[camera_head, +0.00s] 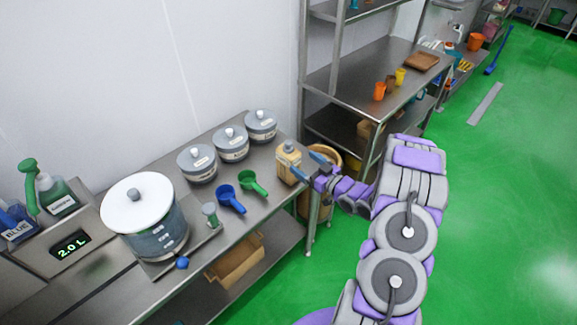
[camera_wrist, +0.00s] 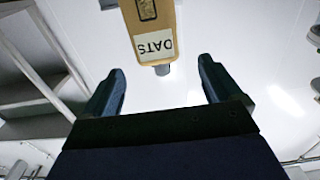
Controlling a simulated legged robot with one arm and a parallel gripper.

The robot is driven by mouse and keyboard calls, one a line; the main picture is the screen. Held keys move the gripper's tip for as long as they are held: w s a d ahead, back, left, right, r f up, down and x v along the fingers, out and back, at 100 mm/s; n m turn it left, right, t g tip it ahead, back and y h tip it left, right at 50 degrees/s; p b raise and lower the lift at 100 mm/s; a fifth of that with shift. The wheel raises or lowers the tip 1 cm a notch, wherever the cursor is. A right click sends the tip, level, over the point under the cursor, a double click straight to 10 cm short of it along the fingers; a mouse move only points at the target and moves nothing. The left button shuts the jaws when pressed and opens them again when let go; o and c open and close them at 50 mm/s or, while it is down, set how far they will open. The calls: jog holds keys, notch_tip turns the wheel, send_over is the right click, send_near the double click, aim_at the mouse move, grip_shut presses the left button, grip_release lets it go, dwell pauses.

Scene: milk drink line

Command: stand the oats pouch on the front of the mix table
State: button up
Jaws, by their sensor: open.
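The oats pouch (camera_head: 288,162) is tan with a pale label and a grey cap. It appears to stand upright at the right end of the steel mix table (camera_head: 213,246). In the wrist view the pouch (camera_wrist: 153,30) shows upside down, with its OATS label readable. My gripper (camera_head: 308,166) is open beside the pouch, on its right in the head view. In the wrist view the open fingers (camera_wrist: 160,84) have empty space between them, and the pouch lies past their tips.
Green (camera_head: 252,182) and blue (camera_head: 229,197) scoops lie left of the pouch, with several lidded grey canisters (camera_head: 231,146) behind. A large white-lidded container (camera_head: 145,218) stands further left. A steel shelf unit (camera_head: 352,85) holding cups stands behind my arm. The green floor at right is open.

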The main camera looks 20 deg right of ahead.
aim_at(297, 158)
jog(key=x, duration=0.3)
jog(key=shift+w+a, duration=0.1)
jog(key=shift+w, duration=0.2)
jog(key=x, duration=0.1)
jog(key=b+x, duration=0.1)
jog(key=x, duration=0.2)
jog(key=shift+w+f, duration=0.25)
jog(key=shift+f, duration=0.15)
jog(key=shift+w+a+r, duration=0.1)
jog(key=shift+w, duration=0.25)
grip_shut()
